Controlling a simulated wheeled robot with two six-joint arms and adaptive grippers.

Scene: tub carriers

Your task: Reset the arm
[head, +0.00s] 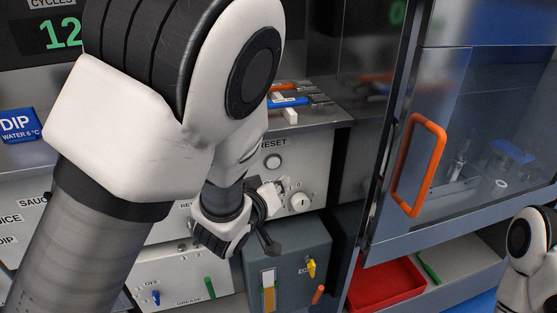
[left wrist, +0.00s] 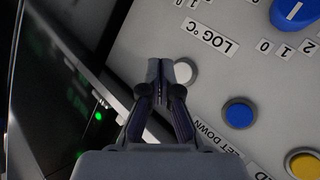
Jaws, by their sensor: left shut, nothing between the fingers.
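The grey control panel in the head view has a round pale button (head: 273,161) under the label RESET. My left arm covers much of the panel left of it. My left gripper (head: 268,242) is low in front of the panel, below that button, partly hidden by its own wrist. In the left wrist view my left gripper (left wrist: 166,72) is shut and empty. Its fingertips overlap the left edge of a round white button (left wrist: 185,72) near the label LOG °C. I cannot tell whether they touch it. My right gripper is out of view.
The wrist view shows a blue button (left wrist: 239,113), a yellow button (left wrist: 304,164) and a blue knob (left wrist: 295,12) on the panel. In the head view, a glass door with an orange handle (head: 418,165) and a red tray (head: 386,284) stand to the right.

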